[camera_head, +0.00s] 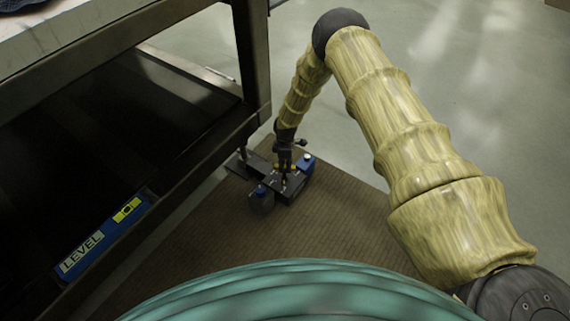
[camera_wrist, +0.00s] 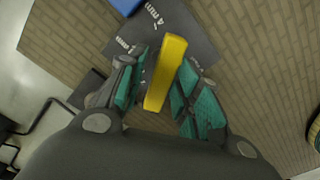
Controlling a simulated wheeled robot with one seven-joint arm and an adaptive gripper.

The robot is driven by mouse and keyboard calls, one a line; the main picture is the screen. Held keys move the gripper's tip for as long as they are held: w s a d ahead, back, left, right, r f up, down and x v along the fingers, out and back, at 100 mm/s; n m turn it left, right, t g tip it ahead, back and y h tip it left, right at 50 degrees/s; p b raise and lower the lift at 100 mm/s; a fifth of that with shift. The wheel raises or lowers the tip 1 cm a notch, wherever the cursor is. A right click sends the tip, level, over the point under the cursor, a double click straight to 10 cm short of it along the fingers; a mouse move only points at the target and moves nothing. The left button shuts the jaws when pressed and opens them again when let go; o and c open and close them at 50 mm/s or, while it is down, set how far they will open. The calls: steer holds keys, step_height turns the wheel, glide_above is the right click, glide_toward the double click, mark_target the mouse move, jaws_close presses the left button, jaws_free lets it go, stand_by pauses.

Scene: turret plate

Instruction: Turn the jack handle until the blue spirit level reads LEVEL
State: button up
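The blue spirit level (camera_head: 117,231) lies on the dark lower shelf at left. It shows a pale panel with the word LEVEL and a yellow-green vial with a dark mark near its middle. In the head view, my gripper (camera_head: 285,172) points down at a small dark jack (camera_head: 290,193) on the brown mat. In the wrist view, a yellow jack handle (camera_wrist: 166,70) stands between the two teal-padded fingers of my gripper (camera_wrist: 166,62). The fingers are apart, one on each side of the handle, with a gap visible at least on the left. Contact on the right is unclear.
A dark block with a blue top (camera_head: 261,198) and another blue-topped part (camera_head: 306,160) stand close around the jack. The table leg (camera_head: 252,60) rises just left of my arm. The brown mat (camera_head: 220,225) has bare room; grey floor lies beyond.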

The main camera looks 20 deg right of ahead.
steer(key=shift+a, duration=0.2)
steer(key=shift+r, duration=0.2)
step_height(320, 180, up, 12)
steer(key=shift+f, duration=0.2)
stand_by(0.4)
stand_by(0.4)
